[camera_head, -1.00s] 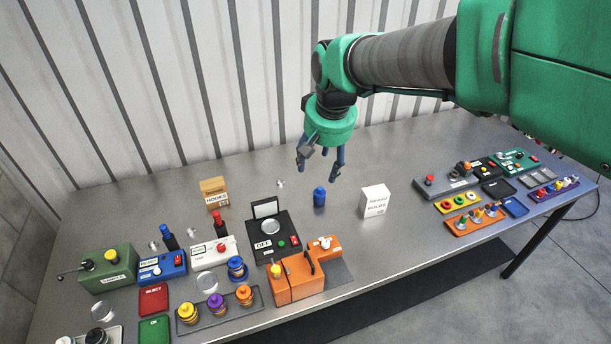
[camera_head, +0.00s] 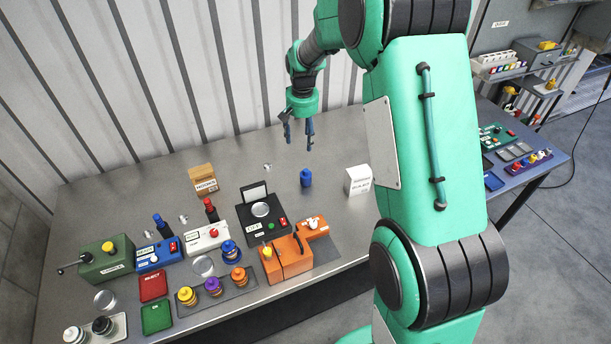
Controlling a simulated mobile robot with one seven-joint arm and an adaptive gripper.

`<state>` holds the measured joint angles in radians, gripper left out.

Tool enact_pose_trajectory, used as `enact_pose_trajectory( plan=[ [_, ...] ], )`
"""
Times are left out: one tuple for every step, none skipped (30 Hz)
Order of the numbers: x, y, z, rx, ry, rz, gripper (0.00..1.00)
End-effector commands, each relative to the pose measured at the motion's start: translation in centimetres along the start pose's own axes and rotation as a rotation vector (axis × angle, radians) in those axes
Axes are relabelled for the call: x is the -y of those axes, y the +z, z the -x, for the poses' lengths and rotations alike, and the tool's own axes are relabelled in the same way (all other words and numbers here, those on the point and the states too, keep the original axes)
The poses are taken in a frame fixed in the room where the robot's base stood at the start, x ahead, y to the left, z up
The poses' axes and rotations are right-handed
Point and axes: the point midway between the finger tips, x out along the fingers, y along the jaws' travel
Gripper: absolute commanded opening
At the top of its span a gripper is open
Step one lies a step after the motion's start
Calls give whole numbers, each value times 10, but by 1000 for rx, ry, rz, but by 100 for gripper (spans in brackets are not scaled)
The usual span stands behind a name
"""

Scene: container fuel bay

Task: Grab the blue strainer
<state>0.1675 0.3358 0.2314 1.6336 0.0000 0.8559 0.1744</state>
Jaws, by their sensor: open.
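Two blue pieces could be the blue strainer, and I cannot tell which it is. A small blue cylinder (camera_head: 306,179) stands upright alone on the bare table. A blue ringed piece (camera_head: 230,251) sits just behind a grey tray, beside a silver disc. It resembles the yellow (camera_head: 187,296), purple (camera_head: 213,287) and orange (camera_head: 238,275) ringed pieces standing in that tray. My gripper (camera_head: 299,141) points down, open and empty. In the picture it is just above the small blue cylinder, apart from it.
A white labelled box (camera_head: 358,181) stands right of the blue cylinder. A black scale-like device (camera_head: 262,219) and an orange unit (camera_head: 287,258) stand in front. A cardboard box (camera_head: 203,179) is left. The corrugated wall (camera_head: 150,80) runs behind the metal table (camera_head: 330,150).

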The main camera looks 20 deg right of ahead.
Motion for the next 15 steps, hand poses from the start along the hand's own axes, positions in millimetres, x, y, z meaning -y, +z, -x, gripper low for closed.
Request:
enact_pose_trajectory(
  plan=[
    [-2,-8,-13,14,3,-9,59],
    [-3,-12,-20,20,4,-14,59],
    [-5,-18,-30,29,6,-21,59],
    [-6,-22,-38,35,7,-27,59],
    [-8,-25,-45,40,8,-32,59],
    [-10,-30,-55,47,10,-39,59],
    [-11,-33,-62,52,11,-43,59],
    [-12,-36,-68,57,12,-48,59],
    [-14,-40,-76,62,13,-53,59],
    [-15,-41,-82,67,14,-56,59],
    [-16,-43,-86,70,15,-59,59],
    [-17,-45,-92,74,16,-62,59],
    [-17,-46,-96,77,16,-64,59],
    [-18,-47,-99,78,17,-66,59],
    [-18,-48,-102,80,17,-68,59]
  ],
)
